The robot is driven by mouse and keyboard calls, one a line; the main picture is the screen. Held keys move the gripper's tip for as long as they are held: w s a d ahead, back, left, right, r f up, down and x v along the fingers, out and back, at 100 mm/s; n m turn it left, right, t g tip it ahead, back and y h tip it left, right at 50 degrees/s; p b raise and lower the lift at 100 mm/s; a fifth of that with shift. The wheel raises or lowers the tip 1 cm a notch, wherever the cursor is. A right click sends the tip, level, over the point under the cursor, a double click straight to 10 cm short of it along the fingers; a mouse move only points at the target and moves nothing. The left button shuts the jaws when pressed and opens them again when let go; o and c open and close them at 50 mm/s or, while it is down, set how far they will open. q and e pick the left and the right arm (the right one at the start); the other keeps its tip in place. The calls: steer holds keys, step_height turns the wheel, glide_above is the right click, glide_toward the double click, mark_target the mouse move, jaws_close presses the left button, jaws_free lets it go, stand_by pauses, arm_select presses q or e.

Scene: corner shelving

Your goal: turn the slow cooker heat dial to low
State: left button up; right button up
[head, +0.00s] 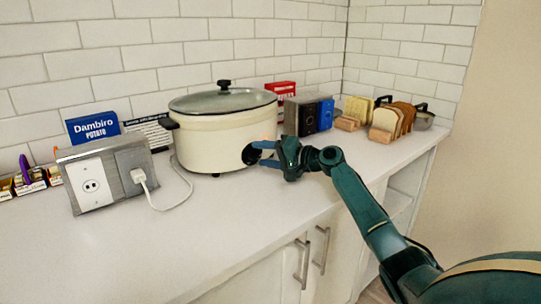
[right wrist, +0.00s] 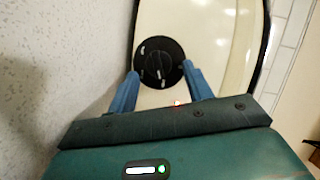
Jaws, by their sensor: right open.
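The slow cooker (head: 222,130) is cream with a glass lid and black knob, and stands on the white counter against the tiled wall. Its black heat dial (head: 250,154) is low on the side facing my right arm. In the right wrist view the round dial (right wrist: 159,62) shows small white marks, too blurred to read. My right gripper (head: 262,153) is at the dial in the head view. In the right wrist view its two blue fingers (right wrist: 160,78) are open, one on each side of the dial's lower part; I cannot tell if they touch it. My left gripper is not in view.
A grey outlet box (head: 130,155) with a plugged white cord (head: 178,195) stands left of the cooker. Boxes, a toaster (head: 307,114) and bread slices (head: 393,121) line the wall to the right. The front counter (head: 150,250) is clear.

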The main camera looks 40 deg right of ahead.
arm_select(q)
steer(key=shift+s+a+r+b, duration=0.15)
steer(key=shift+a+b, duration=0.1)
steer(key=shift+b, duration=0.2)
arm_select(e)
steer(key=v, duration=1.3)
